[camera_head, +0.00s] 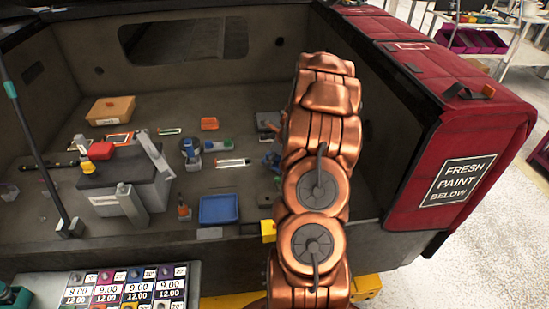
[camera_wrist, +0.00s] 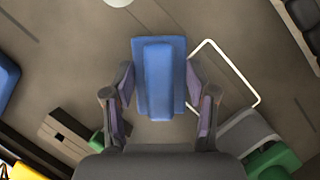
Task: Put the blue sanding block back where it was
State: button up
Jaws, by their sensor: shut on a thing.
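The blue sanding block (camera_wrist: 160,62) is in the upper middle of the wrist view, with a narrower raised grip along its top. My gripper (camera_wrist: 160,82) has one finger on each side of it and is shut on it. A white rounded outline (camera_wrist: 236,68) is on the grey surface just right of the block; the right finger hides part of it. I cannot tell how high the block is above the surface. In the head view my copper arm hides most of the gripper, and the block cannot be made out for certain.
In the head view a blue tray (camera_head: 219,210) lies at the bed's front, left of my arm. A grey stand (camera_head: 125,185) and a cardboard box (camera_head: 110,110) are farther left. A green-and-grey item (camera_wrist: 272,157) is near the right finger. The red padded cover (camera_head: 470,130) hangs at right.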

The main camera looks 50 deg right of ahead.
jog(key=shift+f, duration=0.55)
dwell(0.4)
jog(key=o, duration=1.1)
jog(key=v, duration=1.2)
jog(key=shift+a, duration=0.1)
